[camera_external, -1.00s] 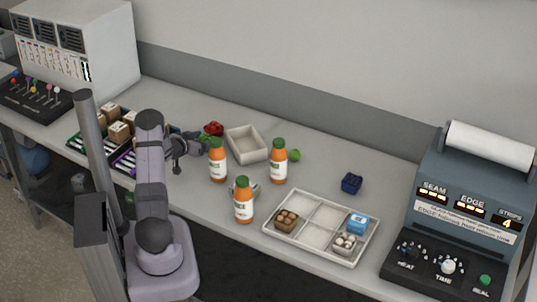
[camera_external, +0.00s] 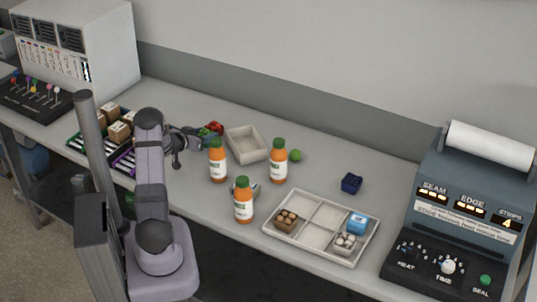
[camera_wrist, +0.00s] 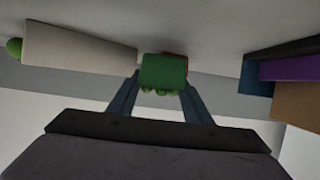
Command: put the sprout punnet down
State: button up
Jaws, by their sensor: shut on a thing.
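The sprout punnet (camera_wrist: 163,72) is a small green box with lighter green sprouts along one edge. In the wrist view it sits between the two fingers of my gripper (camera_wrist: 162,90), which is shut on it. In the external view my gripper (camera_external: 200,138) is low over the bench, behind the left orange bottle. The punnet is small and partly hidden there, so I cannot tell whether it touches the bench.
A red item (camera_external: 213,127) is close by the gripper. A pale empty tray (camera_external: 247,145) stands to its right, with a green ball (camera_external: 295,155) beyond. Orange bottles (camera_external: 217,162) stand in front. A crate with brown boxes (camera_external: 118,132) is at left. A divided tray (camera_external: 311,241) lies at right.

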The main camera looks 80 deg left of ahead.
aim_at(207, 132)
notch_tip(207, 132, up, 8)
jog(key=shift+f, duration=0.1)
jog(key=shift+w+a+r, duration=0.1)
jog(key=shift+w+r, duration=0.2)
jog(key=shift+w, duration=0.15)
jog(key=w+d+r, duration=0.2)
jog(key=w+r, duration=0.1)
jog(key=w, duration=0.6)
jog(key=w+d+r, duration=0.1)
jog(key=w+r, duration=0.3)
jog(key=w, duration=0.5)
jog(key=w+d+f, duration=0.2)
jog(key=w+d, duration=0.9)
jog(key=w+d+f, duration=0.3)
jog(key=d, duration=0.4)
jog(key=w+d+f, duration=0.3)
jog(key=d, duration=0.3)
jog(key=shift+s+d+f+p, duration=0.1)
jog(key=shift+f+p, duration=0.15)
jog(key=shift+f, duration=2.1)
jog(key=shift+s+d+f+p, duration=0.1)
jog(key=shift+f+p, duration=0.1)
jog(key=shift+f, duration=2.1)
